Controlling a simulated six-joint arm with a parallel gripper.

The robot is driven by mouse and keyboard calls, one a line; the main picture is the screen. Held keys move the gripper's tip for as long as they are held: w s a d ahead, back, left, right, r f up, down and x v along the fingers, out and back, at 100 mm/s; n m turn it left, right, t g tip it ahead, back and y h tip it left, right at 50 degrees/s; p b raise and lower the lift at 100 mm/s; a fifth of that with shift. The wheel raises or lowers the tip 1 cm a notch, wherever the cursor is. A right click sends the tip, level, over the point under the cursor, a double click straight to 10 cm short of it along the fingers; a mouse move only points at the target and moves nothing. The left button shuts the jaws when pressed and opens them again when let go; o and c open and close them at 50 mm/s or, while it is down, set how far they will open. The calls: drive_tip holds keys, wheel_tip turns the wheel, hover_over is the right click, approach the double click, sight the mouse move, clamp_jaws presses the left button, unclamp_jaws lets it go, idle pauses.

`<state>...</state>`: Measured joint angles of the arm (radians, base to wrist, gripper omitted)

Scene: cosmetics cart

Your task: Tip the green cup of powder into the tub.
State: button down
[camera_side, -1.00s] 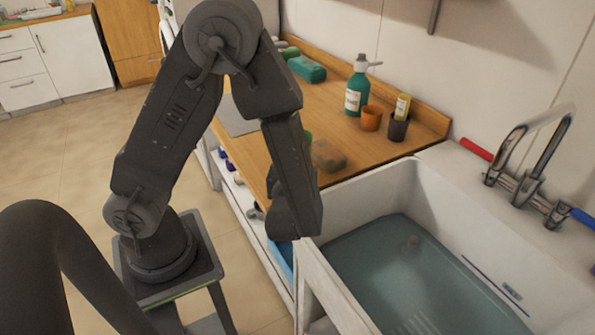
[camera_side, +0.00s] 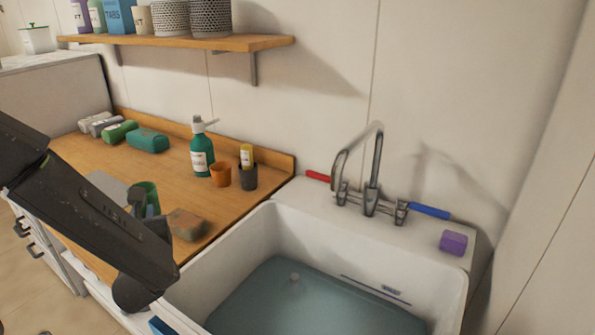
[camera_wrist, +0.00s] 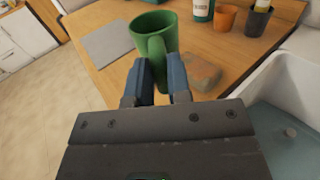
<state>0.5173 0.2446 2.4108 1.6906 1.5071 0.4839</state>
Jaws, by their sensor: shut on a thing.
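The green cup (camera_side: 150,192) is upright over the wooden counter, partly hidden by my arm in the side view. In the wrist view the cup (camera_wrist: 152,35) shows its open top and its handle faces me. My gripper (camera_wrist: 162,72) is shut on the handle, with one blue-grey finger on each side. I cannot tell whether the cup touches the counter. No powder can be made out inside it. The white tub (camera_side: 262,228), holding bluish water, is to the right of the cup in the side view; part of it shows at the right in the wrist view.
A brown block (camera_side: 187,224) lies between cup and tub. An orange cup (camera_side: 221,175), a dark cup (camera_side: 245,178) and a green pump bottle (camera_side: 202,158) stand behind. A tap (camera_side: 372,175) rises at the tub's back, with a purple block (camera_side: 453,243) on the rim.

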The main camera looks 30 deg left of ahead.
wheel_tip(320, 180, up, 18)
drive_tip(key=w+d+r+m+t+h, duration=0.1)
drive_tip(key=w+d+m+t+h, duration=0.1)
drive_tip(key=w+d, duration=0.35)
drive_tip(key=w+d+r+m+t+h, duration=0.1)
drive_tip(key=w+d+h, duration=0.1)
drive_tip(key=d, duration=0.6)
drive_tip(key=w+d+m+t+h, duration=0.2)
drive_tip(key=w+d, duration=0.1)
drive_tip(key=d, duration=0.4)
drive_tip(key=d+f+m+t+h, duration=0.2)
drive_tip(key=d+m+h, duration=0.3)
drive_tip(key=d, duration=1.7)
drive_tip(key=shift+n+h, duration=0.4)
drive_tip(key=shift+n, duration=0.2)
drive_tip(key=f, duration=0.4)
drive_tip(key=shift+w+f, duration=0.25)
drive_tip(key=shift+f, duration=0.1)
drive_tip(key=shift+a, duration=0.15)
